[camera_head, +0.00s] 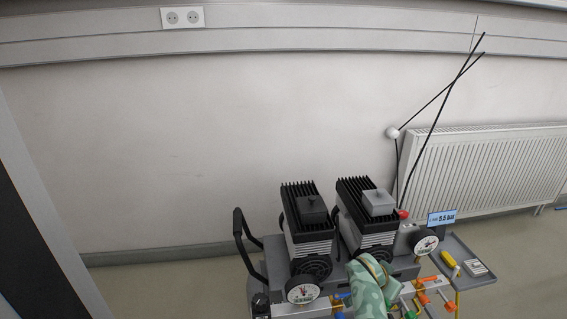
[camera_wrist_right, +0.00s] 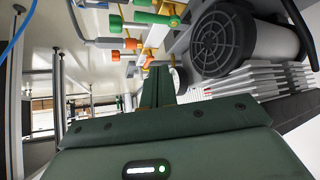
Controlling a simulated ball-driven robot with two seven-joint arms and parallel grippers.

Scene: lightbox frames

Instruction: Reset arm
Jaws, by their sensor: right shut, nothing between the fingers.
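My right gripper (camera_wrist_right: 158,72) points away from the wrist camera, its dark green fingers together and empty. Its tips are close to the valve rail of the compressor unit; I cannot tell whether they touch. In the head view, my patterned green right arm (camera_head: 368,288) covers the front middle of the unit; its fingertips cannot be made out there. The compressor unit (camera_head: 272,262) has two finned black motor blocks, gauges and coloured valves along its front. My left gripper is not in view.
Orange and green valve handles (camera_wrist_right: 143,18) and a round black fan grille (camera_wrist_right: 222,42) are close around the fingers. A side tray (camera_head: 470,262) holds a yellow tool. A white radiator (camera_head: 485,170) stands behind, against the wall. Floor shows clear at left.

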